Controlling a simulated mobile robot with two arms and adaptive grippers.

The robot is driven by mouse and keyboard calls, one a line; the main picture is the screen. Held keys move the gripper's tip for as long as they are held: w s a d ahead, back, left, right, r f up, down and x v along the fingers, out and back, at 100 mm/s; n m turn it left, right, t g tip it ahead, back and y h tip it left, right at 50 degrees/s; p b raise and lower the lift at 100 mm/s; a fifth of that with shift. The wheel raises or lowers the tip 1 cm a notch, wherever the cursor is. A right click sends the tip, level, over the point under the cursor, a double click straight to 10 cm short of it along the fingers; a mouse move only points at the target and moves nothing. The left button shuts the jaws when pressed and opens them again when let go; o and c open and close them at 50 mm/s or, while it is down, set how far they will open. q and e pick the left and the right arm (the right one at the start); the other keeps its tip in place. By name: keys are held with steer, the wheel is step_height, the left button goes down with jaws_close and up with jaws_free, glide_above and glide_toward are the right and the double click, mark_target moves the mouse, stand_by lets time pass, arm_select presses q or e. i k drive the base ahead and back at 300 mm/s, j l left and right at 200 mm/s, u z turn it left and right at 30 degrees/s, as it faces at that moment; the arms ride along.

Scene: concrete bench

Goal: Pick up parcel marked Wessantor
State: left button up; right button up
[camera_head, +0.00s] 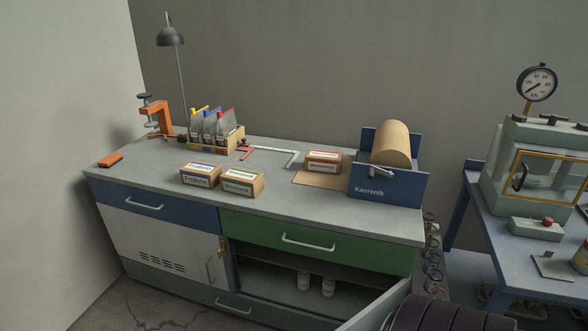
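Three small brown parcels with white labels stand on the bench top. The parcel by the paper roll (322,167) has a red-edged label; its small lettering looks like Wessantor, but is hard to read. It sits on a flat brown sheet (309,180), just left of the blue roll holder. The front-left parcel (195,181) has a blue-edged label, and the parcel beside it (238,190) has a green-edged one; both show other names. Neither of my grippers is in view.
The blue roll holder (370,190) marked Kaurenik bears a brown paper roll (391,144). An orange clamp (157,115), a lamp (171,38) and a wooden rack (234,141) stand farther left. A cabinet door (375,309) hangs open below. The bench's front right is clear.

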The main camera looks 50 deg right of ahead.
mark_target(316, 160)
steer(key=z, duration=1.4)
